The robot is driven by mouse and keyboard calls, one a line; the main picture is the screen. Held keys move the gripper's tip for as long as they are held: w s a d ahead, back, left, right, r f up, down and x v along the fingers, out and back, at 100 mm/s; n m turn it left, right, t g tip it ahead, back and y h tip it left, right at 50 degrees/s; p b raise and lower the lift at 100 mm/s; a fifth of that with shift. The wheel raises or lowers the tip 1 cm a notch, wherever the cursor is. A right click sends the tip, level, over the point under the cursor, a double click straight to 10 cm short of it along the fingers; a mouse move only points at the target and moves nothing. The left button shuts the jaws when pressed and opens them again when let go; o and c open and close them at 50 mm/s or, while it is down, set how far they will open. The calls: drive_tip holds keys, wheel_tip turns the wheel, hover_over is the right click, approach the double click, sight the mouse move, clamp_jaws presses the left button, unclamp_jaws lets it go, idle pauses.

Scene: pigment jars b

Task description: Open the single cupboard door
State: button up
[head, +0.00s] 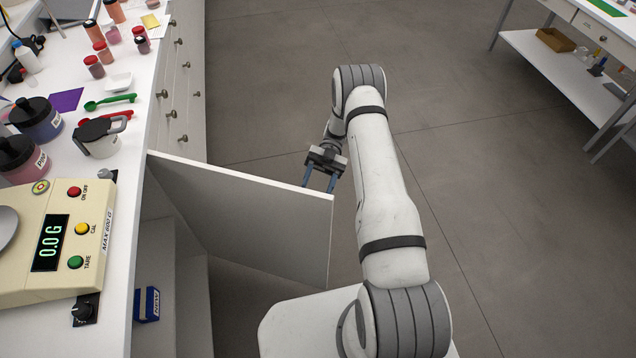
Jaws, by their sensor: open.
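The single cupboard door (255,215) is white and stands swung well out from the cabinet, hinged at its far left side. The cupboard interior (175,285) shows behind it, with shelves and a small blue box (147,304). My gripper (320,182) is open, with its blue fingers pointing down at the far side of the door, near its free outer edge. The door's top hides part of the fingertips, so I cannot tell whether they touch the door.
The white counter (125,185) on the left holds a scale (60,235), lidded jars, a white pitcher (100,137) and small pigment jars. Drawers (177,90) line its front. The grey floor (480,200) is clear on the right, and a white table (560,70) stands at the far right.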

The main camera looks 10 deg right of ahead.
drive_tip(key=shift+r+p, duration=0.85)
drive_tip(key=shift+r, duration=0.55)
drive_tip(key=shift+c, duration=0.4)
